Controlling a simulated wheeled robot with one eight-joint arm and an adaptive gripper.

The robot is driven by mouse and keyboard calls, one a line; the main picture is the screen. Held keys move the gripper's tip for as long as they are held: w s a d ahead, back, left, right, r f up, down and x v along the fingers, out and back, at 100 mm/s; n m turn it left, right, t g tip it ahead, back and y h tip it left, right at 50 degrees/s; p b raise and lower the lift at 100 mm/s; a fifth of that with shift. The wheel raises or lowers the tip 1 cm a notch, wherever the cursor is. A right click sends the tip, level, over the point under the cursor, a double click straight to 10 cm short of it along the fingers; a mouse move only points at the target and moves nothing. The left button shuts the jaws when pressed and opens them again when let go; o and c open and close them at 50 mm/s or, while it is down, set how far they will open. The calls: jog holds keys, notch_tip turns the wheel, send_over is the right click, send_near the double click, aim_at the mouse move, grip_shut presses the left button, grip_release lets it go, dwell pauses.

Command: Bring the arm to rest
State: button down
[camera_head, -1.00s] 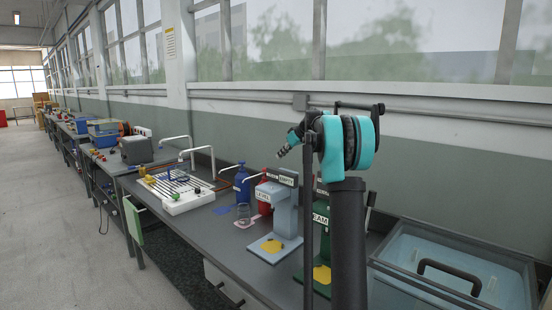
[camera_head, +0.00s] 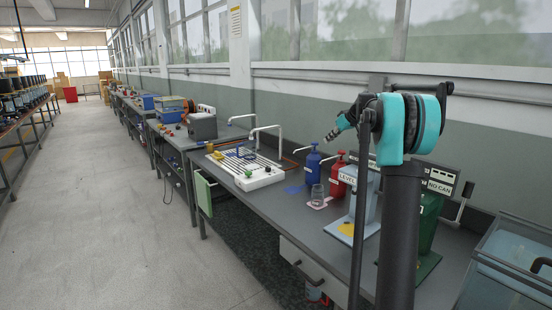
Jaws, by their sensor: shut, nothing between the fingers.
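My arm (camera_head: 402,210) stands upright at the right of the head view, with a teal joint (camera_head: 394,130) at its top. My gripper (camera_head: 334,134) shows small at the left of that joint, pointing down and left. It is shut and holds nothing. It appears in front of the bench and the wall behind, apart from the bottles in the picture. The arm hides part of the machines behind it.
A grey bench (camera_head: 262,205) runs along the wall. It carries a white rack (camera_head: 262,178), a blue bottle (camera_head: 313,163), a red bottle (camera_head: 337,176), a glass (camera_head: 317,195) and a light-blue machine (camera_head: 362,205). A clear bin (camera_head: 510,265) stands at right. The floor (camera_head: 110,210) at left is clear.

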jog(key=s+a+f+m+g+h, duration=0.1)
jog(key=s+f, duration=0.8)
jog(key=s, duration=0.9)
jog(key=s+a+f+m+g+h, duration=0.1)
jog(key=s+a+f+m+h, duration=0.1)
jog(key=s+f, duration=0.8)
jog(key=s+a+f+m+h, duration=0.1)
jog(key=s+f+m, duration=0.3)
jog(key=s, duration=2.2)
notch_tip(320, 180, down, 6)
jog(key=shift+s+a+f+g+h, duration=0.3)
jog(key=shift+g+h, duration=0.1)
jog(key=shift+h, duration=0.2)
